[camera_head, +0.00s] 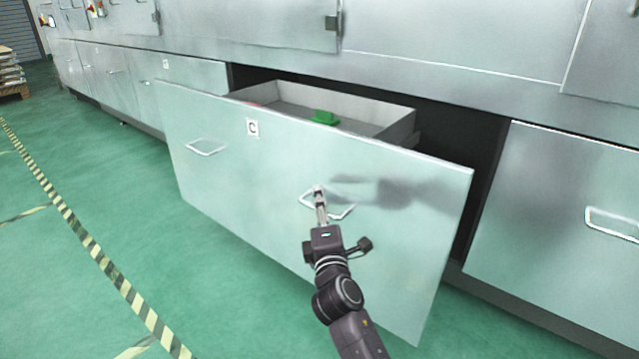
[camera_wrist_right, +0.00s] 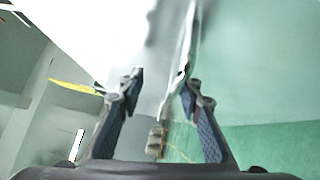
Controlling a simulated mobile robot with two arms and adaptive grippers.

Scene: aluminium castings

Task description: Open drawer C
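Drawer C (camera_head: 270,180) has a wide metal front with a white "C" label (camera_head: 253,128) and is pulled out from the cabinet. Its front has a left handle (camera_head: 206,147) and a right handle (camera_head: 342,211). My right gripper (camera_head: 320,197) is at the right handle. In the right wrist view my right gripper (camera_wrist_right: 160,85) has its fingers apart, with the thin handle bar (camera_wrist_right: 189,38) between them, close to the right finger. I cannot tell whether they touch. My left gripper is not in view.
A grey tray (camera_head: 385,125) inside the drawer holds a green part (camera_head: 324,117) and a partly hidden red one. A closed drawer (camera_head: 560,210) is on the right. The green floor (camera_head: 150,230) in front is clear, with striped tape (camera_head: 90,245).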

